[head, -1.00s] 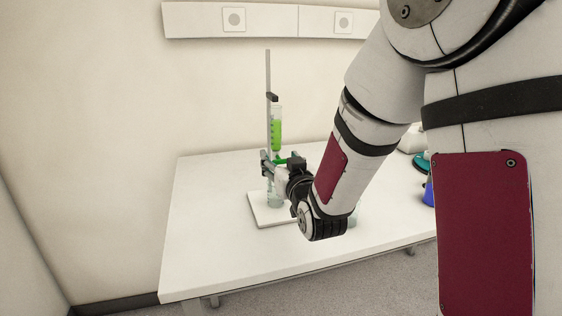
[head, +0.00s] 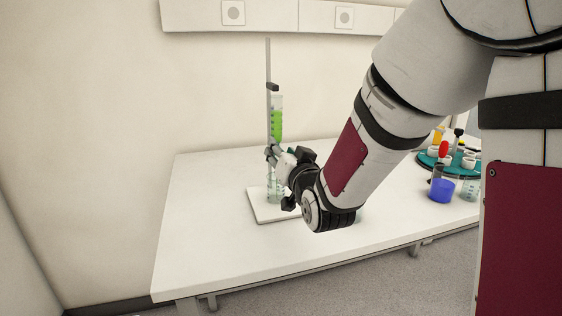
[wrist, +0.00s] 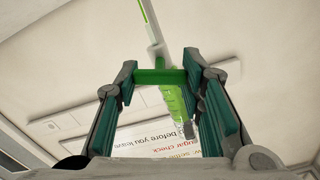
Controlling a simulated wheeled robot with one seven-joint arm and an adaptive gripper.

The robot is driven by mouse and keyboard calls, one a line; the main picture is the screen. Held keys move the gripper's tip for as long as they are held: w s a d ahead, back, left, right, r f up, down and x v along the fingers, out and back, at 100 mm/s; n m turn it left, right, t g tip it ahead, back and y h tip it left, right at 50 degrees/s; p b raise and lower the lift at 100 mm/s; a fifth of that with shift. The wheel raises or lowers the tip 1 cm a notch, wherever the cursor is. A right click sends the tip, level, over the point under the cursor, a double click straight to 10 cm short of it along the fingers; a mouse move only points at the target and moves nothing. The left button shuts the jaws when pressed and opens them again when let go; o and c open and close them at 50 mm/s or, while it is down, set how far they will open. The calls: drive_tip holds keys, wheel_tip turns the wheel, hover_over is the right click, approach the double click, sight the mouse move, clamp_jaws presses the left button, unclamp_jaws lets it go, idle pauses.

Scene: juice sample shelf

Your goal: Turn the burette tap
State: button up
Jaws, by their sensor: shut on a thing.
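The burette (head: 276,122) stands upright on its stand rod (head: 268,65), with bright green liquid inside. It also shows in the wrist view (wrist: 173,100). My gripper (head: 272,153) is at the burette's lower part. In the wrist view my gripper (wrist: 160,74) has its two teal-padded fingers on either side of the green tap (wrist: 160,77), shut on its ends. The tap's bar lies across between the fingers. In the head view my gripper hides the tap. A clear glass vessel (head: 273,193) stands below the burette on the white base plate (head: 260,207), partly covered by my gripper.
A teal round rack (head: 428,158) with several small containers stands at the right of the white table (head: 205,240). A beaker of blue liquid (head: 441,190) and a clear beaker (head: 469,189) are in front of it. The table's left part is clear.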

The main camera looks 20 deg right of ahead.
sight(279, 107)
drive_tip(key=shift+m+b, duration=0.3)
drive_tip(key=shift+m, duration=0.3)
drive_tip(key=o, duration=1.2)
drive_tip(key=shift+c, duration=0.2)
wheel_tip(279, 107, up, 10)
drive_tip(key=shift+f, duration=0.1)
